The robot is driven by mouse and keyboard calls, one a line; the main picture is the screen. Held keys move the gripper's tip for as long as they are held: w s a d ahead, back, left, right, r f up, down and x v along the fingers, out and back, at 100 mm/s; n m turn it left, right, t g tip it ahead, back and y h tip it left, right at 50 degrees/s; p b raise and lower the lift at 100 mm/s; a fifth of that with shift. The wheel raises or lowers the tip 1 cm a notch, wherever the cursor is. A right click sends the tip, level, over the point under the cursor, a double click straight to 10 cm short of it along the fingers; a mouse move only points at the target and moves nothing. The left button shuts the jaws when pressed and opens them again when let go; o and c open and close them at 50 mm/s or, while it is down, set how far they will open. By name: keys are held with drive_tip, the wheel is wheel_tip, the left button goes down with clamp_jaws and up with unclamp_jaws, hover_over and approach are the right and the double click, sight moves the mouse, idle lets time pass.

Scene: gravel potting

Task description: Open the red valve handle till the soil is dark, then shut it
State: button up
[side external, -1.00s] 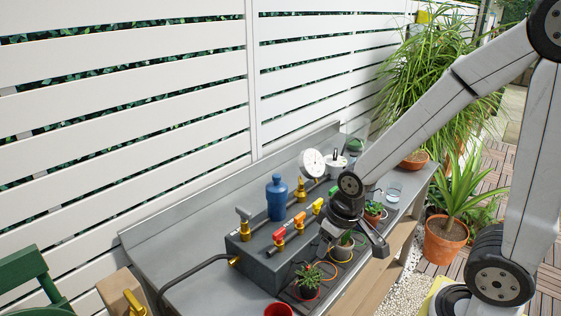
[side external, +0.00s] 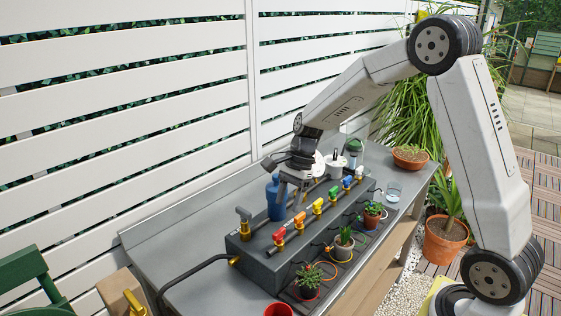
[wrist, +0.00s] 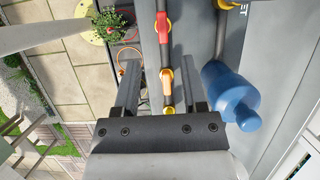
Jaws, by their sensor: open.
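The red valve handle (side external: 279,236) is at the near end of a row of coloured handles on the grey manifold box. In the wrist view the red handle (wrist: 163,28) lies beyond my fingertips, near the top edge. My gripper (side external: 292,196) is open and empty above the row, beside the blue bottle. In the wrist view my gripper (wrist: 162,75) has the orange handle (wrist: 167,80) showing between its fingers; contact is not visible. The potted plant (side external: 307,280) near the red handle stands in front of the box. Its soil is too small to judge.
The blue bottle (side external: 274,197) stands close behind the row; it is right of my fingers in the wrist view (wrist: 228,95). Yellow (side external: 317,206), green (side external: 333,193) and blue (side external: 347,182) handles stand farther along. A white gauge is partly hidden behind my wrist.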

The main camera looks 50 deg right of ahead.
sight(279, 230)
drive_tip(key=shift+w, duration=0.15)
drive_tip(key=shift+x, duration=3.9)
clamp_jaws()
